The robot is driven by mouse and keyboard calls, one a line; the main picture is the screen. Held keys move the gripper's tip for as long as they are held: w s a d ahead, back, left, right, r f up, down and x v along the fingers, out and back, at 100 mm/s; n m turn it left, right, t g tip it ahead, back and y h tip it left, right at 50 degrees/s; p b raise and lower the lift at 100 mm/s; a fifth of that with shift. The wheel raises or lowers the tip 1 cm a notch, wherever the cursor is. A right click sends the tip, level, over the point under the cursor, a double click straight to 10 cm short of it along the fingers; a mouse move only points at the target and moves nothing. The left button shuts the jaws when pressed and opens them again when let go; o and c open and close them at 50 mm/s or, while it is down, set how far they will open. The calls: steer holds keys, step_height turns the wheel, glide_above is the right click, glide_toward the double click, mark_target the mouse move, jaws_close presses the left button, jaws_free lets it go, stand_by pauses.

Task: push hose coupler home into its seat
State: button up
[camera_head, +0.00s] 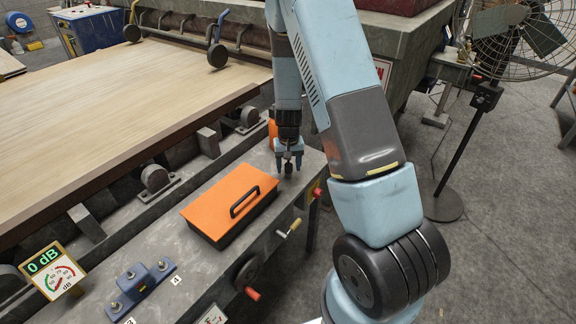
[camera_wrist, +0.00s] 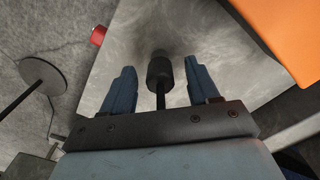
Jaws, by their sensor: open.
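My gripper (camera_head: 288,166) points down over the right end of the grey metal bench. Its two blue fingers stand apart in the wrist view (camera_wrist: 158,68). Between them is a dark round piece (camera_wrist: 160,67) on a thin dark stem, with a visible gap to each finger. I cannot tell whether it is the hose coupler, or whether it touches the bench. A blue block fixture (camera_head: 146,279) with bolted feet sits at the near left of the bench. I cannot make out a clear hose or seat.
An orange-lidded box (camera_head: 231,199) with a black handle lies left of my gripper; its edge shows in the wrist view (camera_wrist: 288,35). A dB gauge (camera_head: 53,270) stands at left. Wood veneer (camera_head: 120,100) lies behind. A fan (camera_head: 515,30) stands right.

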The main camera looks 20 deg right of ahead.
steer(key=shift+r, duration=0.1)
step_height(320, 180, up, 14)
steer(key=shift+f, duration=0.25)
stand_by(0.4)
steer(key=s+r+t+y, duration=0.1)
steer(key=s+r, duration=0.4)
steer(key=r, duration=0.4)
steer(key=s+r+t, duration=0.2)
steer(key=s+r, duration=0.4)
steer(key=r, duration=0.3)
steer(key=s+r+n+t, duration=0.1)
steer(key=s+r, duration=0.3)
steer(key=s, duration=0.4)
steer(key=s+r+t+h, duration=0.1)
steer(key=s+r, duration=0.4)
steer(key=s, duration=0.4)
steer(key=shift+r+n+t, duration=0.2)
steer(key=shift+n+t, duration=0.1)
steer(key=shift+n, duration=0.1)
steer(key=shift+s+a, duration=0.1)
